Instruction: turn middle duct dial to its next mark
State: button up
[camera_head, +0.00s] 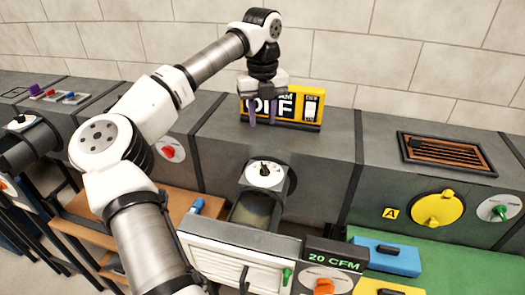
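The middle duct dial (265,174) is a white round plate with a black knob, on top of the short round duct in the middle. The knob's exact pointing and the marks are too small to read. My gripper (262,119) points down above the grey housing, behind and above the dial in the picture. Its two purple fingers are apart with nothing between them. They are clear of the dial and partly cover the yellow and black sign (308,106) behind.
A dial with a red knob (170,150) is to the left, and another duct dial (20,122) is at far left. A white vent unit (240,248) and an orange-knobbed dial (326,284) are in front. A yellow dial (437,208) is at right.

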aim_at(265, 169)
notch_tip(265, 169, down, 14)
jog(key=p, duration=0.3)
jog(key=shift+s+r+p, duration=0.1)
jog(key=shift+r+p, duration=0.05)
jog(key=shift+p, duration=0.25)
grip_shut()
